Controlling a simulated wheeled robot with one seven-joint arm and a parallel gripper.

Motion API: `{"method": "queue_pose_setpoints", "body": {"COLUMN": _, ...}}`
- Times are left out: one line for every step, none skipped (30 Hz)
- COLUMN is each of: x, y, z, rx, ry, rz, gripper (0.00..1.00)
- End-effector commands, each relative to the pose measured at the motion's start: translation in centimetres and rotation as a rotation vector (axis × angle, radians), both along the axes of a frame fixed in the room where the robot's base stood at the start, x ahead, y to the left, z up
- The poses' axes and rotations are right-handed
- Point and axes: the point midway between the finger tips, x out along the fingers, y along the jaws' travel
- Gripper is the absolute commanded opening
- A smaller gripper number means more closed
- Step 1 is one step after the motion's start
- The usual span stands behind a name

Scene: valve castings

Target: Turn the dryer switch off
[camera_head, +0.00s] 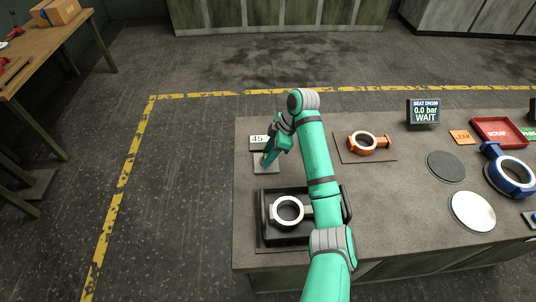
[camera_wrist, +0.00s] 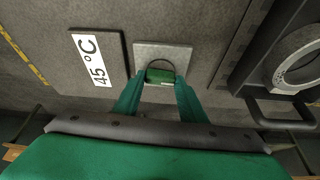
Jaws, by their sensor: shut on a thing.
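The dryer switch is a small green block (camera_wrist: 160,76) on a light grey square plate (camera_wrist: 185,52). The plate (camera_head: 266,167) also shows in the head view, at the left end of the bench. My gripper (camera_wrist: 160,82) reaches over the plate, with its two green fingers shut on the switch. In the head view my gripper (camera_head: 268,158) covers the switch. A white label reading 45 °C (camera_wrist: 96,59) is beside the plate; it also shows in the head view (camera_head: 258,139).
A black tray (camera_head: 262,221) holding a pale ring casting (camera_head: 287,211) is in front of the switch. An orange ring casting (camera_head: 367,142) is to the right. A display reading "0.0 bar WAIT" (camera_head: 424,112) and a red tray (camera_head: 499,131) stand further right.

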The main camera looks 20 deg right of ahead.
Motion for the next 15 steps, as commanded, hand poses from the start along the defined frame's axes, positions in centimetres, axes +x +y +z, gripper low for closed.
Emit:
{"method": "queue_pose_setpoints", "body": {"x": 0.04, "y": -0.03, "z": 0.08, "rx": 0.0, "ry": 0.0, "rz": 0.02, "gripper": 0.15}}
{"method": "queue_pose_setpoints", "body": {"x": 0.04, "y": -0.03, "z": 0.08, "rx": 0.0, "ry": 0.0, "rz": 0.03, "gripper": 0.15}}
{"method": "queue_pose_setpoints", "body": {"x": 0.06, "y": -0.02, "z": 0.09, "rx": 0.0, "ry": 0.0, "rz": 0.044, "gripper": 0.15}}
{"method": "queue_pose_setpoints", "body": {"x": 0.07, "y": -0.02, "z": 0.08, "rx": 0.0, "ry": 0.0, "rz": 0.053, "gripper": 0.15}}
{"method": "queue_pose_setpoints", "body": {"x": 0.07, "y": -0.01, "z": 0.06, "rx": 0.0, "ry": 0.0, "rz": 0.061, "gripper": 0.15}}
{"method": "queue_pose_setpoints", "body": {"x": 0.09, "y": 0.0, "z": 0.06, "rx": 0.0, "ry": 0.0, "rz": 0.069, "gripper": 0.15}}
{"method": "queue_pose_setpoints", "body": {"x": 0.1, "y": 0.01, "z": 0.05, "rx": 0.0, "ry": -0.001, "rz": 0.075, "gripper": 0.15}}
{"method": "queue_pose_setpoints", "body": {"x": 0.1, "y": 0.01, "z": 0.04, "rx": 0.001, "ry": -0.001, "rz": 0.081, "gripper": 0.15}}
{"method": "queue_pose_setpoints", "body": {"x": 0.11, "y": 0.02, "z": 0.05, "rx": 0.001, "ry": -0.001, "rz": 0.085, "gripper": 0.15}}
{"method": "queue_pose_setpoints", "body": {"x": 0.11, "y": 0.02, "z": 0.05, "rx": 0.001, "ry": -0.001, "rz": 0.088, "gripper": 0.15}}
{"method": "queue_pose_setpoints", "body": {"x": 0.12, "y": 0.03, "z": 0.05, "rx": 0.001, "ry": -0.001, "rz": 0.091, "gripper": 0.15}}
{"method": "queue_pose_setpoints", "body": {"x": 0.12, "y": 0.04, "z": 0.05, "rx": 0.001, "ry": -0.002, "rz": 0.092, "gripper": 0.15}}
{"method": "queue_pose_setpoints", "body": {"x": 0.12, "y": 0.04, "z": 0.05, "rx": 0.001, "ry": -0.002, "rz": 0.095, "gripper": 0.15}}
{"method": "queue_pose_setpoints", "body": {"x": 0.12, "y": 0.04, "z": 0.05, "rx": 0.001, "ry": -0.002, "rz": 0.095, "gripper": 0.15}}
{"method": "queue_pose_setpoints", "body": {"x": 0.12, "y": 0.04, "z": 0.06, "rx": 0.0, "ry": -0.002, "rz": 0.096, "gripper": 0.15}}
